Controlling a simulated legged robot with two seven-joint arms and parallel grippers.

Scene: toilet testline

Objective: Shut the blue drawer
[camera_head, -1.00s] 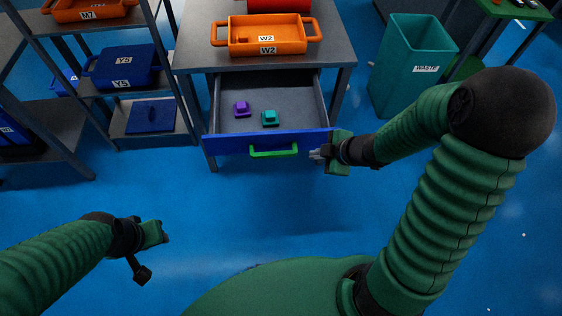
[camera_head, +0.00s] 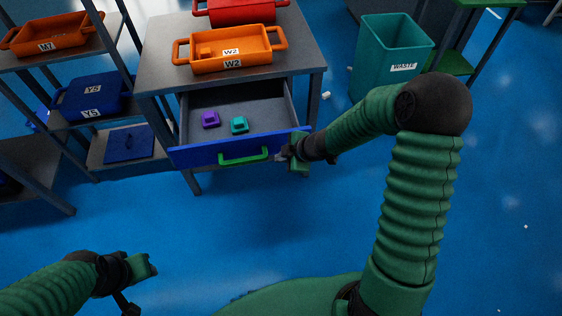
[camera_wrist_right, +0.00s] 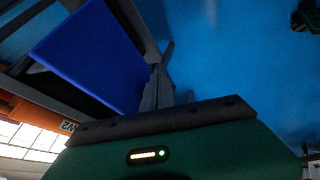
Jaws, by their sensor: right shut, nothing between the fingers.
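The blue drawer (camera_head: 205,152) stands open below the grey table top, with a green handle (camera_head: 243,157) on its front. A purple piece (camera_head: 210,119) and a teal piece (camera_head: 239,125) lie inside it. My right gripper (camera_head: 281,156) is shut and empty at the right end of the drawer front, beside the handle. In the right wrist view the closed fingers (camera_wrist_right: 160,85) are close to the edge of the blue front (camera_wrist_right: 92,52); I cannot tell whether they touch. My left gripper (camera_head: 150,266) is low at the left, away from the drawer; its jaws are unclear.
An orange tray (camera_head: 230,64) marked W2 and a red container (camera_head: 240,12) stand on the table (camera_head: 300,60). A shelf with an orange tray (camera_head: 48,34) and blue boxes (camera_head: 88,98) is at the left. A teal waste bin (camera_head: 385,60) stands right. The floor in front is clear.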

